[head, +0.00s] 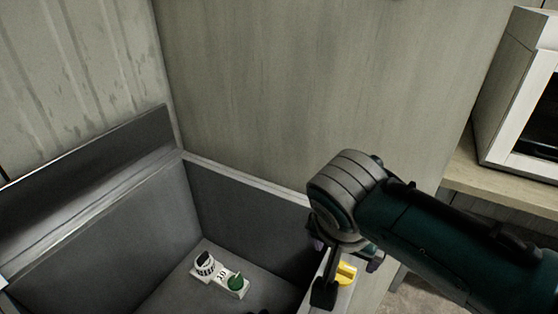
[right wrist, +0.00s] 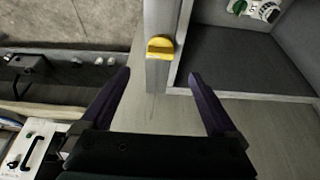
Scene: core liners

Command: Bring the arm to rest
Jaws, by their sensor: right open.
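My right arm comes in from the right in the head view. Its gripper (head: 347,282) points down over the right wall of a grey open box. In the right wrist view the gripper (right wrist: 158,73) has its two dark purple fingers wide apart, with nothing between them. A yellow piece (right wrist: 160,48) sits on the box wall's edge, just beyond the fingertips and apart from them. It also shows in the head view (head: 346,274), partly behind the gripper. My left gripper is not in view.
Inside the box (head: 90,230) lies a white block (head: 221,275) with a green knob (head: 236,282) and a black-and-white knob (head: 205,263). A tall panel (head: 300,90) stands behind. A white-framed appliance (head: 520,90) sits on a wooden shelf (head: 500,180) at right.

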